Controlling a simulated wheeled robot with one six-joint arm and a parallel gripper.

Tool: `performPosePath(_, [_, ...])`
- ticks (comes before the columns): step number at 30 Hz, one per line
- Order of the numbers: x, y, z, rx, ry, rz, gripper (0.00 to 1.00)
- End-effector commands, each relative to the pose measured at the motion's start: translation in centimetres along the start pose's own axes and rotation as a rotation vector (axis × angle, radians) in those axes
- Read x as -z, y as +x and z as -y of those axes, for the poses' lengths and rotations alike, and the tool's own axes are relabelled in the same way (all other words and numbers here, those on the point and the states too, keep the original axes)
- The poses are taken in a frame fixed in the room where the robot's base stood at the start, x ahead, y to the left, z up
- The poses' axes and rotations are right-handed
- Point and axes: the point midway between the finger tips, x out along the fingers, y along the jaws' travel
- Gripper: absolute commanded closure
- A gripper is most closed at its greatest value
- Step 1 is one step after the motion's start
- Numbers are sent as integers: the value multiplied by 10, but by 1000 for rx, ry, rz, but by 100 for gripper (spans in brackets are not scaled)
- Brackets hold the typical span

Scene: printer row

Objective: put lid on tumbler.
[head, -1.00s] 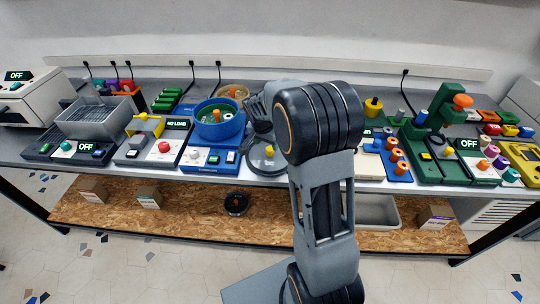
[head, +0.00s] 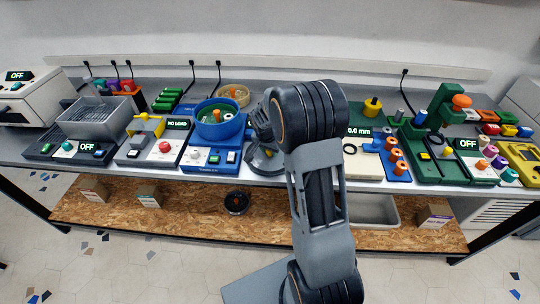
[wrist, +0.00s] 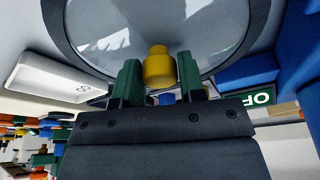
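The tumbler (head: 217,163) is a blue machine with a round blue bowl (head: 218,133) on top, left of my arm in the head view. The bowl is open and holds small coloured pieces. The lid (head: 264,163) is a clear disc with a dark rim, low beside the tumbler's right side, partly hidden by my gripper (head: 262,147). In the wrist view the lid (wrist: 110,40) fills the top, with its yellow knob (wrist: 159,66) between the green fingertips of my gripper (wrist: 160,78). The fingers sit close against both sides of the knob and look shut on it.
A NO LOAD station (head: 150,150) stands left of the tumbler. A station reading 0.0 mm (head: 358,165) and a green press (head: 430,150) stand to the right. A tan-rimmed bowl (head: 233,94) is behind the tumbler. The bench's front edge is close.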

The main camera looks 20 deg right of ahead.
Motion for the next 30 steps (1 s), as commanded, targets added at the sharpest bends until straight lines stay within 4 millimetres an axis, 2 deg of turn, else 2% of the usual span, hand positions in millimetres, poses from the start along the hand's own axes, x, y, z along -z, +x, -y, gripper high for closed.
performPosePath(1, [0, 0, 0, 0, 0, 0, 68])
performPosePath(11, [0, 0, 0, 1, 0, -1, 99])
performPosePath(17, [0, -1, 0, 1, 0, -1, 99])
performPosePath(22, [4, -10, 1, 2, 1, -3, 99])
performPosePath(27, [10, -33, 1, 3, 1, -5, 99])
performPosePath(30, [0, -51, -5, 4, 0, -5, 99])
